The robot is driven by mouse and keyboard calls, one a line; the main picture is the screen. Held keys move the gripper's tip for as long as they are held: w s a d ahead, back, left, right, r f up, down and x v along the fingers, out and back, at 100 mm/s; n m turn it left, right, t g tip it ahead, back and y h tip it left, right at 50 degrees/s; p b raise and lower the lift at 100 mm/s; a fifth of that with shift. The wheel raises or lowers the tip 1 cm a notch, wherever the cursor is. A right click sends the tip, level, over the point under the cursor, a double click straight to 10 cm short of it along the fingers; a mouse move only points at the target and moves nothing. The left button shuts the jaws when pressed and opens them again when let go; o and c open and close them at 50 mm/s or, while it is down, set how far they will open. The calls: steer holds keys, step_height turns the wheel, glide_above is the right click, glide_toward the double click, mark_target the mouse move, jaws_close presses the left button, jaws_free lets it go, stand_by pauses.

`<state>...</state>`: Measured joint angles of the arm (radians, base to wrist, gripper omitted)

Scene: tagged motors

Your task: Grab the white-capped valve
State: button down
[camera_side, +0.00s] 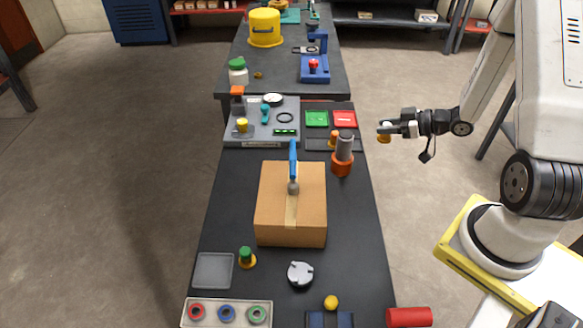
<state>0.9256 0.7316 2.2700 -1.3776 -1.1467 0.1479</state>
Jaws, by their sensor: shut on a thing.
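My gripper (392,129) is at the right, pictured against the floor just beyond the right edge of the dark table. It is shut on the white-capped valve (384,138). The valve hangs upright at the fingertips, with its white cap at the top and its yellow-orange base showing below the fingers. It is held up in the air, clear of the table. The fingers hide part of the valve's middle.
A cardboard box (291,210) with a blue-handled tool (293,160) on top stands mid-table. A grey cylinder in an orange base (342,163) is near the right edge. A green-capped valve (246,256) stands front left. A grey fixture plate (261,136) lies behind the box.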

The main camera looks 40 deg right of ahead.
steer(key=shift+s+a+r, duration=0.2)
steer(key=shift+s+r, duration=0.05)
steer(key=shift+s, duration=0.3)
stand_by(0.9)
